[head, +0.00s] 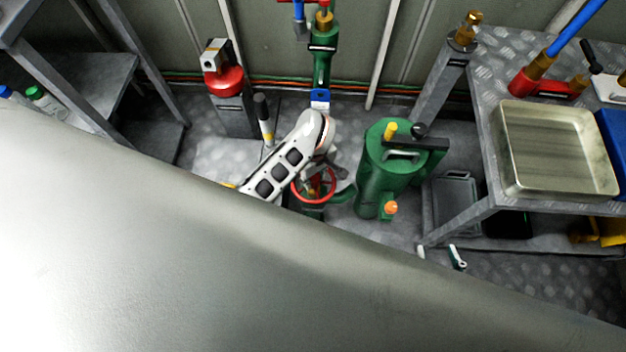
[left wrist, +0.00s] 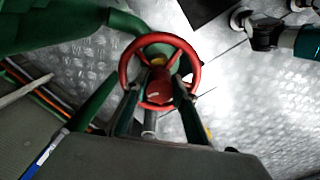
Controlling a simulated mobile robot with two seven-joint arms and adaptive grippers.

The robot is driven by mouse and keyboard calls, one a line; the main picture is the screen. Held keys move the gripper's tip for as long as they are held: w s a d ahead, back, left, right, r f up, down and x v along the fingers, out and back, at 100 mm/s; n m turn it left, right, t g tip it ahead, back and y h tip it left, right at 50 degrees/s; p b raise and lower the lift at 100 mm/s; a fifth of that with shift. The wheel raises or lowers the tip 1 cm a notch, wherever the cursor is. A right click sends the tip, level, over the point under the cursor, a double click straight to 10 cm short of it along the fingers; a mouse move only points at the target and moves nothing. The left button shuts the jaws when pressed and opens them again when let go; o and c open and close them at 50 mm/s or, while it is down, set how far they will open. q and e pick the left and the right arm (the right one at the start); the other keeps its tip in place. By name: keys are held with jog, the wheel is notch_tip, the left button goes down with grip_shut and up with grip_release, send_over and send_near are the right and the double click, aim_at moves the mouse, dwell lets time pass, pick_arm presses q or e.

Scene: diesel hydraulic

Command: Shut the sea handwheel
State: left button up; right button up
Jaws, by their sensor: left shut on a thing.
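A red spoked handwheel (head: 301,198) sits on a green valve and pipe low on the floor, in the middle of the head view. It fills the centre of the left wrist view (left wrist: 124,67), with its spokes and red hub plain to see. My left gripper (head: 320,172) reaches down over it from above. In the left wrist view my left gripper (left wrist: 157,84) has one finger on each side of the hub, inside or over the rim, and is shut on the wheel. Part of the wheel is hidden by the gripper in the head view. My right gripper is not in view.
A green tank (head: 379,180) stands close right of the wheel. A grey post with a red part (head: 225,82) stands behind left. A metal bench with a steel tray (head: 552,175) is at the right. A green pipe (head: 322,62) rises behind. A pale surface covers the foreground.

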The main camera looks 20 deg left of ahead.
pick_arm(q)
jog(key=m, duration=0.3)
jog(key=a+f+m, duration=0.1)
jog(key=shift+s+m, duration=0.2)
jog(key=shift+m, duration=0.2)
jog(key=m, duration=0.4)
jog(key=shift+d+m, duration=0.15)
jog(key=shift+m, duration=0.55)
jog(key=o, duration=1)
jog(key=shift+d, duration=0.1)
jog(key=shift+w, duration=0.1)
jog(key=shift+w+d+r, duration=0.1)
jog(key=shift+d+r, duration=0.05)
jog(key=shift+r, duration=0.05)
